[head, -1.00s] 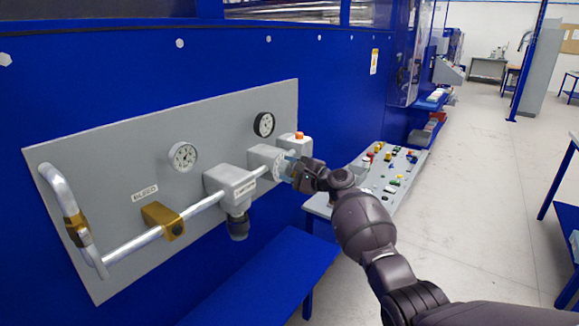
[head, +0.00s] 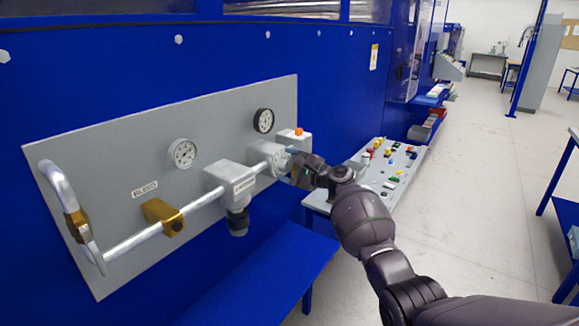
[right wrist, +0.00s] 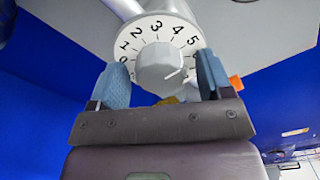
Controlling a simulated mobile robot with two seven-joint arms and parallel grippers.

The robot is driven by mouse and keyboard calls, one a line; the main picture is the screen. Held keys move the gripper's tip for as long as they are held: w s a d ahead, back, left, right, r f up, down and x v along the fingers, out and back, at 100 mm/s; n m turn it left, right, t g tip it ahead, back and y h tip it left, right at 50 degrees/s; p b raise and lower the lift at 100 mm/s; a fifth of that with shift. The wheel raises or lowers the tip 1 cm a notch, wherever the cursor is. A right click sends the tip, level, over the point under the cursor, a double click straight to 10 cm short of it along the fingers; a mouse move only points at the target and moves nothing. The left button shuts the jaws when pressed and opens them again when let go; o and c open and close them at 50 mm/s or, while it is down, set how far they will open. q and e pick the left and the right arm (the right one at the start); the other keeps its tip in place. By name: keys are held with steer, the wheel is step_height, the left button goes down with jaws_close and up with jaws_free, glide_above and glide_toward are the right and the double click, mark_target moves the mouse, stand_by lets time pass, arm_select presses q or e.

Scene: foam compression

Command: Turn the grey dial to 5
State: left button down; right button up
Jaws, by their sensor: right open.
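The grey dial (right wrist: 160,66) sits on a white numbered face (right wrist: 128,48) in the right wrist view. Numbers run from 0 at the left over the top to 5 and beyond at the right. A light mark on the knob lies at its lower right; I cannot tell exactly which number it points to. In the head view the dial face (head: 279,162) is at the end of the pipe, partly hidden by my right gripper (head: 292,160). My right gripper (right wrist: 164,80) is open, its blue fingers on either side of the knob, with gaps visible. My left gripper is out of view.
The grey panel (head: 110,150) carries gauges (head: 183,154), a bent metal pipe (head: 140,240) and a box with an orange button (head: 298,134). A sloped console (head: 395,175) with several buttons stands to the right. A blue bench (head: 265,275) lies below.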

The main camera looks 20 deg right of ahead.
steer(key=v, duration=1.1)
steer(key=shift+w, duration=0.1)
stand_by(0.4)
steer(key=s+f+n+h, duration=0.3)
steer(key=s+f+n, duration=0.2)
steer(key=s+f, duration=0.5)
steer(key=s+a+f+n+g+h, duration=0.1)
steer(key=s+f+n+h, duration=0.3)
steer(key=s+f, duration=0.6)
steer(key=s+a+f+n+g+h, duration=0.1)
steer(key=s+f+n+h, duration=0.3)
steer(key=s, duration=1.6)
step_height(320, 180, down, 6)
steer(key=n, duration=0.4)
